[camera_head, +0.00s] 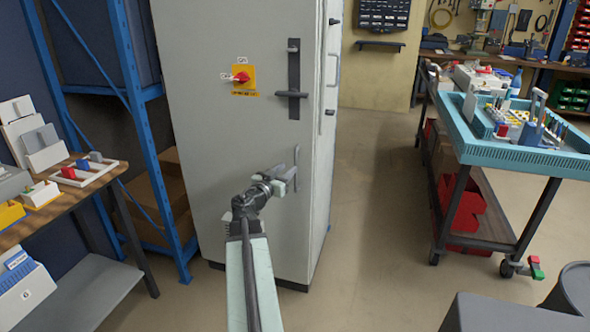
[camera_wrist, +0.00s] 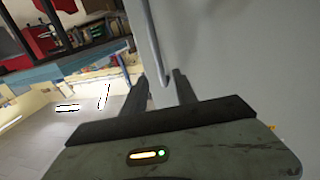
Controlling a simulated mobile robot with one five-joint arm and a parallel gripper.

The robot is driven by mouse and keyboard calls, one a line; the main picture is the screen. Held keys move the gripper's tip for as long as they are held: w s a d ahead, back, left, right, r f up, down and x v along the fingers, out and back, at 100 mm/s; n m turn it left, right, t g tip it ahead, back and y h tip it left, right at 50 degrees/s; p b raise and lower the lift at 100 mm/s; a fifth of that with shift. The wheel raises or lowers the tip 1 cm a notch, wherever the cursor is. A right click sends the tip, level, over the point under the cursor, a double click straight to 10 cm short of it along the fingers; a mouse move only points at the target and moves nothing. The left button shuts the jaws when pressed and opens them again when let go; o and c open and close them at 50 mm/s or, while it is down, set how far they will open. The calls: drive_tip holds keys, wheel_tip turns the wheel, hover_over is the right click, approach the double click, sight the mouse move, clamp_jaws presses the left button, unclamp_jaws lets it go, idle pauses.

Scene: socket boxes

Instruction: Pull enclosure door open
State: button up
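The enclosure (camera_head: 205,140) is a tall light grey cabinet in the middle of the head view. Its front door looks shut. A slim vertical grey handle (camera_head: 296,160) is low on the door's right side; it also shows in the wrist view (camera_wrist: 153,40). My gripper (camera_head: 289,181) is at the lower part of this handle, close to the door face. In the wrist view my gripper (camera_wrist: 160,78) has its two dark fingers apart, with the handle's lower end between them. I cannot tell whether either finger touches the handle.
A red and yellow rotary switch (camera_head: 241,77) and a dark latch bar (camera_head: 294,85) are higher on the front. A blue rack (camera_head: 135,90) and wooden bench (camera_head: 75,195) stand left. A teal cart (camera_head: 520,157) stands right. Floor between cabinet and cart is clear.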

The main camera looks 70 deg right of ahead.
sight(295, 161)
drive_tip(key=d, duration=0.5)
drive_tip(key=s+d, duration=0.1)
drive_tip(key=d, duration=0.1)
drive_tip(key=shift+d, duration=0.35)
drive_tip(key=shift+a, duration=0.1)
clamp_jaws()
idle(0.9)
